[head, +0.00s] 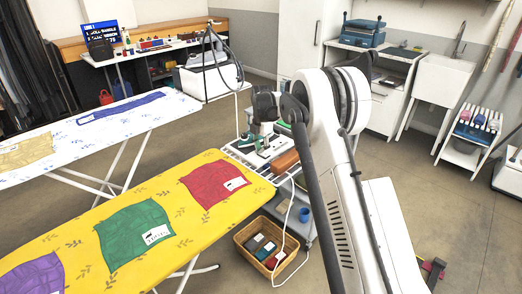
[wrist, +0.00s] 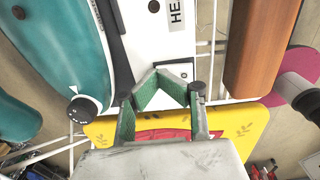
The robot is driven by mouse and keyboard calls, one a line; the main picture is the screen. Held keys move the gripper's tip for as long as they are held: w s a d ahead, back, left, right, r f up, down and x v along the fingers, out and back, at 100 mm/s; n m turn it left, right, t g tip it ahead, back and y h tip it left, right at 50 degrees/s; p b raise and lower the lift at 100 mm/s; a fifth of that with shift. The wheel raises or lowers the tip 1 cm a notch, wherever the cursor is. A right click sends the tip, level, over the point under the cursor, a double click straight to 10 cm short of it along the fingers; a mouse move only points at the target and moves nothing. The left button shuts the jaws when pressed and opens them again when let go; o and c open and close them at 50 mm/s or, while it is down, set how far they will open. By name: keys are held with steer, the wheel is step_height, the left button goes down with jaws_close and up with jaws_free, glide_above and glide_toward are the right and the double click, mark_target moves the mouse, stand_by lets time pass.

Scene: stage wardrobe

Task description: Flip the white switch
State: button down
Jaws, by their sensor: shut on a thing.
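Beneath the label is a small dark-framed plate (wrist: 180,67), where the white switch appears to sit; the switch itself is mostly hidden by my fingertips. My gripper (wrist: 159,72) has green-padded fingers whose tips come together at this plate's lower left edge. The jaws are shut at the switch, though the contact is too small to see clearly. In the head view my arm reaches down to the appliance stand (head: 235,152), and the fingertips are hard to make out.
A teal appliance body (wrist: 60,40) with a black dial (wrist: 83,109) is close on the left. A brown block (wrist: 261,45) is close on the right. The yellow ironing board (head: 105,215) lies left of the stand, and a basket (head: 240,236) stands on the floor below.

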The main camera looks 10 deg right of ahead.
steer(key=shift+s, duration=0.1)
steer(key=shift+s+d+r, duration=0.15)
steer(key=shift+s+d, duration=0.25)
steer(key=shift+s, duration=0.25)
step_height(320, 180, up, 14)
steer(key=w+a+p, duration=0.1)
steer(key=w+p, duration=0.1)
steer(key=s+r+m+t, duration=0.2)
steer(key=s+r+m, duration=0.5)
steer(key=s+r, duration=0.5)
steer(key=s+r+m+t, duration=0.3)
steer(key=s+m, duration=0.8)
steer(key=s, duration=1.6)
steer(key=s+f+m+t, duration=0.1)
steer(key=s+f+m, duration=0.5)
steer(key=s, duration=0.6)
steer(key=shift+s+d+f+m+t, duration=0.15)
steer(key=shift+d+f+m+t, duration=0.2)
steer(key=shift+f, duration=0.6)
